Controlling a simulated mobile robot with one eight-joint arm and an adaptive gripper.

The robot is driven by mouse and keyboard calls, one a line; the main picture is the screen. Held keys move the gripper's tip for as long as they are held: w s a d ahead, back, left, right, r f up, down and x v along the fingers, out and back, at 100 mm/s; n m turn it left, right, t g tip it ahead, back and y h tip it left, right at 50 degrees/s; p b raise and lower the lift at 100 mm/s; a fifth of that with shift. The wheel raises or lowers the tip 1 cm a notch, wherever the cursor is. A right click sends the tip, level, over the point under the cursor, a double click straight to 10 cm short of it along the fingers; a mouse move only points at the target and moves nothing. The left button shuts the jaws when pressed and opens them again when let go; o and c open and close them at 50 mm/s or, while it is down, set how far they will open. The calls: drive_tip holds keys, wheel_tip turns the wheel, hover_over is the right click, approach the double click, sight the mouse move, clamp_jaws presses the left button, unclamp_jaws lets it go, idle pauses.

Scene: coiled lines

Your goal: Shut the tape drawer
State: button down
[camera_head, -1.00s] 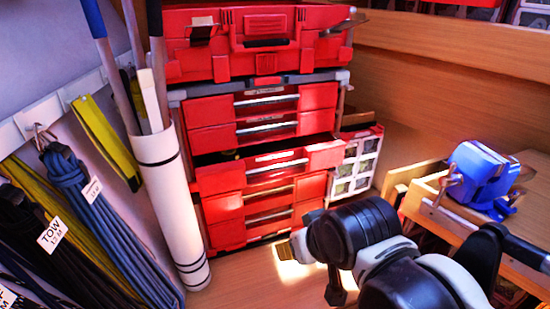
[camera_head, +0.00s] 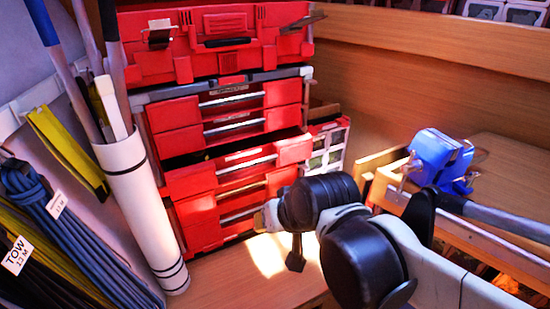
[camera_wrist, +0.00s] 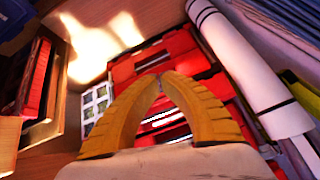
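A red drawer cabinet (camera_head: 182,142) stands against the back wall in the head view. One drawer (camera_head: 193,182) about midway down juts out past the drawers around it, with a dark gap above its front. I cannot read its label, so I cannot confirm it is the tape drawer. My gripper (camera_head: 262,217) is low in front of the cabinet's lower right, partly hidden by my arm. In the wrist view its yellow fingers (camera_wrist: 160,77) meet at the tips with nothing seen between them. The red drawer fronts (camera_wrist: 180,52) lie beyond them; contact cannot be told.
A white tube (camera_head: 140,205) holding poles stands left of the cabinet, beside hanging coiled lines (camera_head: 50,215). A white-framed organizer (camera_head: 327,150) stands right of the cabinet. A blue vise (camera_head: 436,160) sits on a wooden bench at right. Some floor before the cabinet is clear.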

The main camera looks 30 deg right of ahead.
drive_tip(key=w+d+r+m+t+p, duration=0.1)
drive_tip(key=w+d+r+m+p, duration=0.1)
drive_tip(key=w+d+m, duration=0.3)
drive_tip(key=m+t+p, duration=0.4)
drive_tip(key=m+p, duration=0.1)
drive_tip(key=m, duration=0.5)
approach(287, 158)
drive_tip(key=shift+h, duration=0.3)
drive_tip(key=b+x, duration=0.2)
drive_tip(key=x, duration=0.1)
drive_tip(key=f+b+x, duration=0.1)
drive_tip(key=x, duration=0.2)
drive_tip(key=shift+s+a+b, duration=0.15)
drive_tip(key=shift+s+b, duration=0.15)
drive_tip(key=shift+b, duration=0.05)
drive_tip(key=shift+w+r, duration=0.2)
drive_tip(key=shift+w, duration=0.7)
